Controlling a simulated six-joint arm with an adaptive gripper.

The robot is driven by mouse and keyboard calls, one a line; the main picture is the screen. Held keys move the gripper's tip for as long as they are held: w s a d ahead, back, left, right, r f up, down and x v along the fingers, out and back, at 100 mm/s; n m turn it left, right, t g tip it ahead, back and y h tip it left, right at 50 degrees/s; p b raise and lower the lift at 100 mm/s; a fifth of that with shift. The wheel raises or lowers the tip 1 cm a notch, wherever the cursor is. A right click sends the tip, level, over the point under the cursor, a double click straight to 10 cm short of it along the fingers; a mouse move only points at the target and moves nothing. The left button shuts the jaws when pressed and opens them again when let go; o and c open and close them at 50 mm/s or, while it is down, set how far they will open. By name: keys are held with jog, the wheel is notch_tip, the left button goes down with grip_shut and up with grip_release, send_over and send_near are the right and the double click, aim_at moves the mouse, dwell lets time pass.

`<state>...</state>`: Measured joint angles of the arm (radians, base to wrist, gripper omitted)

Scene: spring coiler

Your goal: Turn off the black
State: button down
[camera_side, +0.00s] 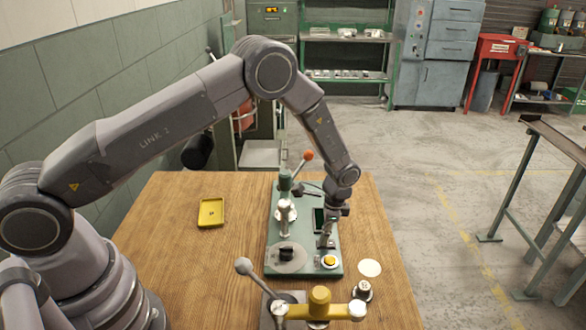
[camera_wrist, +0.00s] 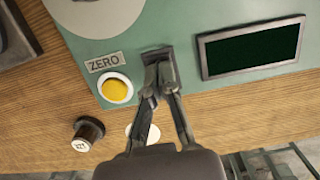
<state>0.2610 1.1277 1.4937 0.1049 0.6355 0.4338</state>
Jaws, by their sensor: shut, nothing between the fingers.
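The green-based machine (camera_side: 272,262) stands on the wooden table. In the wrist view its panel (camera_wrist: 150,25) carries a small black switch (camera_wrist: 153,53), a yellow button (camera_wrist: 116,90) beside a ZERO label (camera_wrist: 105,62), and a dark screen (camera_wrist: 252,47). My gripper (camera_wrist: 160,76) is shut and empty, its fingertips at the switch and covering part of it. I cannot tell whether they touch it or which way it is set. In the side view my gripper (camera_side: 325,244) points down at the panel near the yellow button (camera_side: 329,261). A black knob (camera_side: 286,254) sits on a grey disc to its left.
A lever with an orange ball (camera_side: 308,155) rises at the machine's back. A yellow tray (camera_side: 211,212) lies to the left. A yellow-topped fixture (camera_side: 319,297) stands in front, with a small dark weight (camera_side: 363,290) near it. The table's right side is mostly clear.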

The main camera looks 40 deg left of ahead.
aim_at(330, 243)
jog(key=shift+w+d, duration=0.35)
jog(key=shift+d, duration=0.05)
jog(key=shift+r, duration=0.15)
notch_tip(330, 243, up, 14)
jog(key=w+d, duration=0.1)
dwell(0.5)
jog(key=shift+s+a, duration=0.35)
jog(key=shift+a, duration=0.1)
jog(key=f, duration=0.9)
jog(key=s+a+f, duration=0.1)
jog(key=f, duration=0.4)
jog(key=shift+s+a, duration=0.1)
